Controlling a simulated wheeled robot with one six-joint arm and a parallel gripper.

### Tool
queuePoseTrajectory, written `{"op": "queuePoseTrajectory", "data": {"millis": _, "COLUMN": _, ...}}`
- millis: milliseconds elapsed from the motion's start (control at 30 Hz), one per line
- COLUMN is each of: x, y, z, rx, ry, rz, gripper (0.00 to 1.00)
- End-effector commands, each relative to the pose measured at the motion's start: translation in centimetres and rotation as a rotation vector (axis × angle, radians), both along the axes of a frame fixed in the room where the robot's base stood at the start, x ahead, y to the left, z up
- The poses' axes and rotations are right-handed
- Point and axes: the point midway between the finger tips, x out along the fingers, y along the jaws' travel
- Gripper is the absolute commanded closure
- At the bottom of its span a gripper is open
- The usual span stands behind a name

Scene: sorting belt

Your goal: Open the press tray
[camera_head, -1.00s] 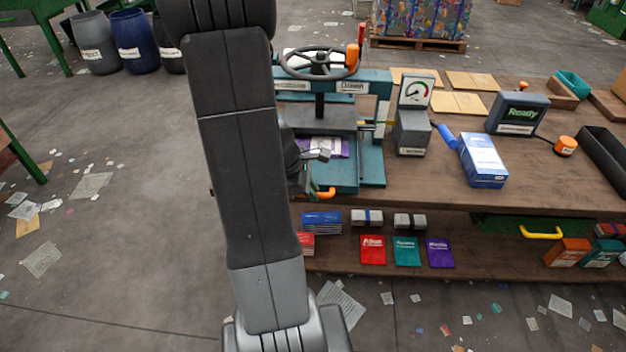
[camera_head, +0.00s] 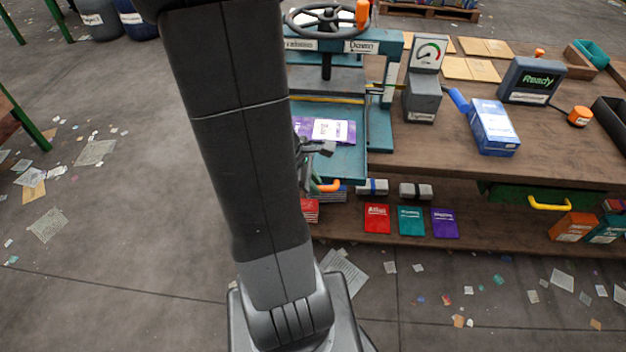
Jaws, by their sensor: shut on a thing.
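The teal press tray (camera_head: 349,166) sticks out of the front of the press (camera_head: 381,95), toward me. A purple packet with a white label (camera_head: 327,130) lies on it. The tray's orange handle (camera_head: 328,186) shows at its front edge. My gripper (camera_head: 312,180) is at this handle and shut on it, though my arm hides most of the gripper and the left part of the tray. The black handwheel (camera_head: 326,18) with an orange knob sits on top of the press.
The gauge box (camera_head: 422,99), a blue-and-white box (camera_head: 491,128) and the "Ready" display (camera_head: 532,82) stand on the bench (camera_head: 440,150) to the right. Red, teal and purple packets lie on the lower shelf (camera_head: 480,235). The floor at left is open, with scattered paper.

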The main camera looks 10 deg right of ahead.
Motion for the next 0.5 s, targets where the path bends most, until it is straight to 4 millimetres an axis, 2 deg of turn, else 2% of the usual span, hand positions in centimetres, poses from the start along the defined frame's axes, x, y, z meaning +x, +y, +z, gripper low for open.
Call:
{"op": "queuePoseTrajectory", "data": {"millis": 33, "x": 0.06, "y": -0.01, "z": 0.06, "rx": 0.0, "ry": -0.001, "rz": 0.0, "gripper": 0.84}}
{"op": "queuePoseTrajectory", "data": {"millis": 133, "x": 0.07, "y": -0.01, "z": 0.06, "rx": 0.0, "ry": -0.001, "rz": 0.0, "gripper": 0.64}}
{"op": "queuePoseTrajectory", "data": {"millis": 500, "x": 0.1, "y": 0.18, "z": 0.56, "rx": 0.0, "ry": -0.002, "rz": 0.002, "gripper": 0.64}}
